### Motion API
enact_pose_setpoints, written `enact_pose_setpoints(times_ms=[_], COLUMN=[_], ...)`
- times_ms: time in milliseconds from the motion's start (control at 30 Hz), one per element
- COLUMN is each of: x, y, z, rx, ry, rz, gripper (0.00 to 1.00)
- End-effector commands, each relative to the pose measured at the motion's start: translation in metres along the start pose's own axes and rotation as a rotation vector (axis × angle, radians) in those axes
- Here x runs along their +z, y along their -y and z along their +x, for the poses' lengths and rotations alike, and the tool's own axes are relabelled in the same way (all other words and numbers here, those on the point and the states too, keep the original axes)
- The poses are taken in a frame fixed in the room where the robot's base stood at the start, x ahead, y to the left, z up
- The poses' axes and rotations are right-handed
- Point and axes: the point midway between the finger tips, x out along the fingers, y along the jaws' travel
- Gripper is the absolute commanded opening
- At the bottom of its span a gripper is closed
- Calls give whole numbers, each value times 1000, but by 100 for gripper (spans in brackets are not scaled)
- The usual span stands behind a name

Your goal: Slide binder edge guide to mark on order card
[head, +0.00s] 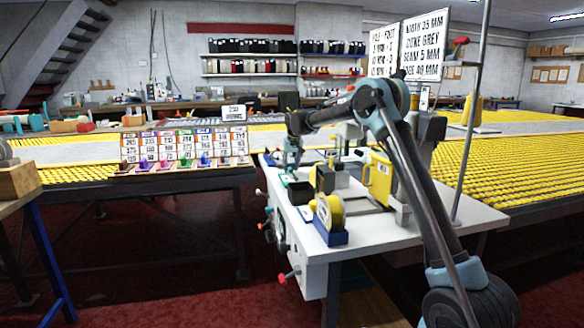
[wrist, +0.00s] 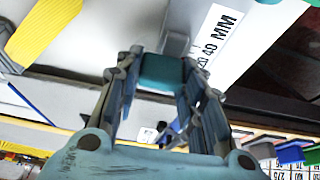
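A teal block (wrist: 161,72), which looks like the grip of the binder edge guide, sits between my fingertips in the wrist view. My gripper (wrist: 160,78) has a finger against each side of it. A grey post (wrist: 176,44) stands just beyond the block, beside a white scale strip (wrist: 225,40) reading "20 40 MM". I cannot tell the guide's exact reading. In the head view my gripper (head: 291,163) is low at the left side of the white machine table (head: 390,232); the guide is too small to make out there. The order card (head: 425,45) reads "WIDTH 35 MM", with other lines.
A yellow tape roll (head: 331,212) in a blue holder stands at the table's front, and a yellow container (head: 380,178) farther back. A rack of numbered cards (head: 185,147) is to the left. A second card (head: 383,52) and a thin pole (head: 472,110) rise behind my arm.

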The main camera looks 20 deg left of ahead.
Motion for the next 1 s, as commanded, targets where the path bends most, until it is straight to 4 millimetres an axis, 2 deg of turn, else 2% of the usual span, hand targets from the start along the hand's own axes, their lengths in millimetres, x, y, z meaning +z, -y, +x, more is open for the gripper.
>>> enact_pose_setpoints(times_ms=[167,500,733,767,800,833,867,1000], x=[1,22,24,24,24,24,24,23], y=[-1,-2,-3,-3,-3,-3,-3,-3], z=[0,-9,-9,-9,-9,-9,-9,-9], rx=[1,2,3,3,3,3,3,2], ry=[0,1,5,5,5,4,4,3], rz=[0,1,2,2,2,2,2,2], gripper=[0,0,0,38,48,54,57,57])
